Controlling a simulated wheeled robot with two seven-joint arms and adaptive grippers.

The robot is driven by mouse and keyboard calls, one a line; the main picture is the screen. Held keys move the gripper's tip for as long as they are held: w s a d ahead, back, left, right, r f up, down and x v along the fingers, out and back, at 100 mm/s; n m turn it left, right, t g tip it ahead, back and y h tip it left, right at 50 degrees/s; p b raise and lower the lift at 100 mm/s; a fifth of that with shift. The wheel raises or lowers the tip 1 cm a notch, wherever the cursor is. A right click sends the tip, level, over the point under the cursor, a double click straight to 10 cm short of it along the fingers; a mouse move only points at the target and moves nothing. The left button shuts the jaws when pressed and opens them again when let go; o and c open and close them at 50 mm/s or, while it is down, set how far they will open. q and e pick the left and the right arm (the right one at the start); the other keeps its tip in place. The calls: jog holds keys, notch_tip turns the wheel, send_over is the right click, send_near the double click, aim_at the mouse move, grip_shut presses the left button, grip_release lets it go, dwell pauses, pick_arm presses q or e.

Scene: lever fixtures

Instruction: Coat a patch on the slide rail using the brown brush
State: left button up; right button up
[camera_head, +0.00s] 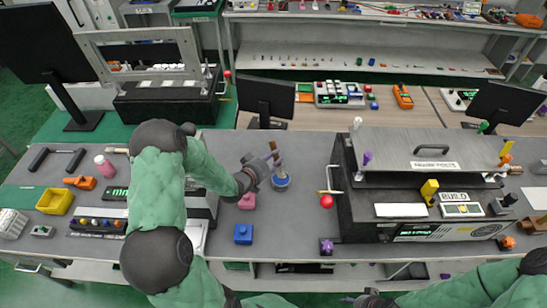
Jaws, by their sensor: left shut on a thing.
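My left gripper (268,162) is over the middle of the grey table, shut on the brown brush (273,147). The brush is small and roughly upright, and the gripper hides part of it. A blue round pot (281,181) stands just below and to the right of the gripper. I cannot tell whether the brush touches the pot. My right gripper (370,299) is at the bottom edge, dark and partly cut off, so its jaws are unclear. I cannot make out for sure which part is the slide rail.
A large grey machine (420,150) with a red-ball lever (326,201) stands on the right.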

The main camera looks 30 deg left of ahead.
pick_arm(q)
jog(key=shift+f+b, duration=0.55)
jog(key=shift+f, duration=0.05)
dwell(1.7)
jog(key=shift+r, duration=0.15)
jog(key=shift+r+p, duration=2.3)
jog(key=shift+r, duration=1.2)
